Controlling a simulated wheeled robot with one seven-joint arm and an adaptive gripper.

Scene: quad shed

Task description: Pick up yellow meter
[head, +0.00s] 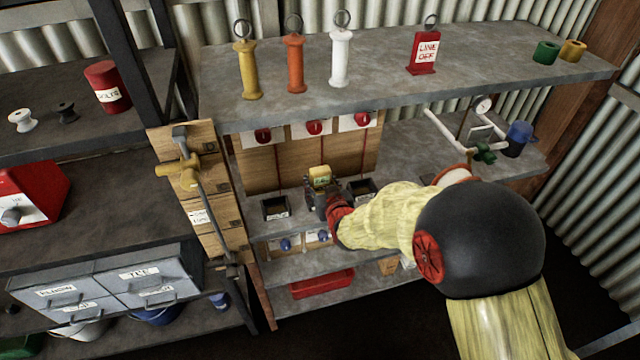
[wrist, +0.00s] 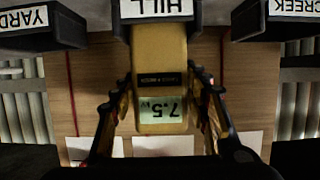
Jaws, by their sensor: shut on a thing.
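The yellow meter (head: 320,175) stands upright at the middle of the wooden-backed bay, with its pale display at the top. In the wrist view the meter (wrist: 158,62) appears upside down, its display reading 7.5. My gripper (head: 319,197) is shut on the meter, with one finger on each side in the wrist view (wrist: 160,105). The meter's lower end meets the dark holder labelled HILL (wrist: 157,10); I cannot tell whether it is still inside. In the head view my gripper hides that holder.
Dark holders labelled YARD (wrist: 38,25) and CREEK (wrist: 275,20) stand on either side. A grey shelf (head: 380,85) above carries yellow, orange and white handled cylinders and a red LINE OFF block (head: 423,53). White pipework (head: 465,130) is to the right; a red tray (head: 321,283) sits below.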

